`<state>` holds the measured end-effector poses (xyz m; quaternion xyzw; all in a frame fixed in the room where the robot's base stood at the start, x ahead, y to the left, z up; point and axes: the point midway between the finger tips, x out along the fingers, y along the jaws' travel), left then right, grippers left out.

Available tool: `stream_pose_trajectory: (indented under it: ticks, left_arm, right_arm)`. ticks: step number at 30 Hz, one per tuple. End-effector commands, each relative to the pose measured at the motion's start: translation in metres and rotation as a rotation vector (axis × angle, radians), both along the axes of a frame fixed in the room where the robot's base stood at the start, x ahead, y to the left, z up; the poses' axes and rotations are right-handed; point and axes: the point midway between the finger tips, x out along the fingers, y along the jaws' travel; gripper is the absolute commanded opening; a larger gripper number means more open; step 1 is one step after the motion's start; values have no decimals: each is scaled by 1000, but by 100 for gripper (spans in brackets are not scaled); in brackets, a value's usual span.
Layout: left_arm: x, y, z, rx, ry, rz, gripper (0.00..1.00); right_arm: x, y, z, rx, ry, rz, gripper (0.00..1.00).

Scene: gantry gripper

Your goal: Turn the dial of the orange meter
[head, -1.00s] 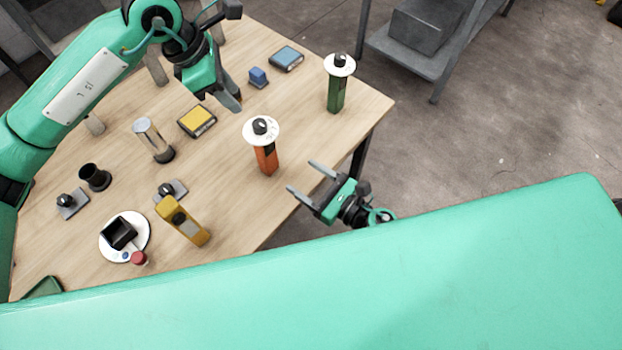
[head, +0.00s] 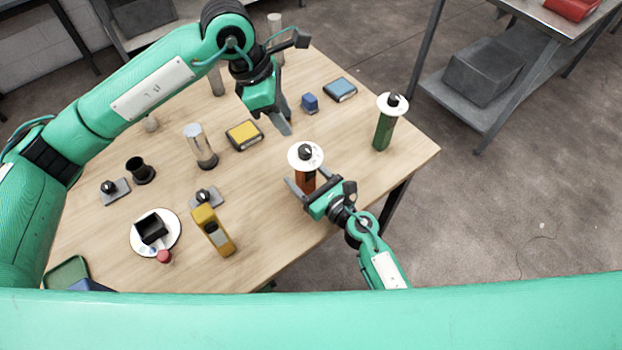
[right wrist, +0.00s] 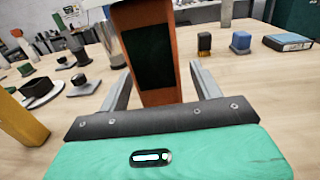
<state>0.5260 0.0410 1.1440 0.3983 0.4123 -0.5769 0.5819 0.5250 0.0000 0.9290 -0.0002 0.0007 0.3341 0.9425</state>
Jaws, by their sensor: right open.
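The orange meter (head: 305,183) stands upright near the table's front right edge, with a white round dial plate (head: 293,158) and a black knob (head: 305,152) on top. My right gripper (head: 309,178) is open, low at the meter's body. In the right wrist view the orange post (right wrist: 178,60) with its dark panel rises between the two fingers (right wrist: 161,84); contact is not clear. The dial lies outside that view. My left gripper (head: 284,127) hangs over the table, behind and left of the meter; its finger gap is unclear.
A green meter (head: 384,132) with a similar dial stands at the right corner. A yellow-topped box (head: 244,135), a blue cube (head: 310,102) and a clear cylinder (head: 198,142) stand behind. A yellow meter (head: 213,232) and a white plate (head: 172,226) are to the left.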

Motion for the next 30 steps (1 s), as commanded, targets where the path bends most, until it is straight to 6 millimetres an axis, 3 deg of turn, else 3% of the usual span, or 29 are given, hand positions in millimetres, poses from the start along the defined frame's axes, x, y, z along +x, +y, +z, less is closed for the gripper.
stream_pose_trajectory:
  ticks: [5,14,15,17,22,30]
  left_arm:
    - [0,0,0,0,0,0,36]
    - [0,0,0,0,0,0,36]
    - [0,0,0,0,0,0,40]
    - [0,0,-1,0,6,4,48]
    - [4,1,-12,10,124,98,48]
    - [15,7,-52,99,641,511,48]
  right_arm:
    - [0,0,0,0,0,0,65]
    - [0,0,0,0,0,0,8]
    - [0,0,0,0,0,0,5]
    - [0,0,0,0,0,0,5]
    - [0,0,0,0,0,0,5]
    - [0,0,0,0,0,0,5]
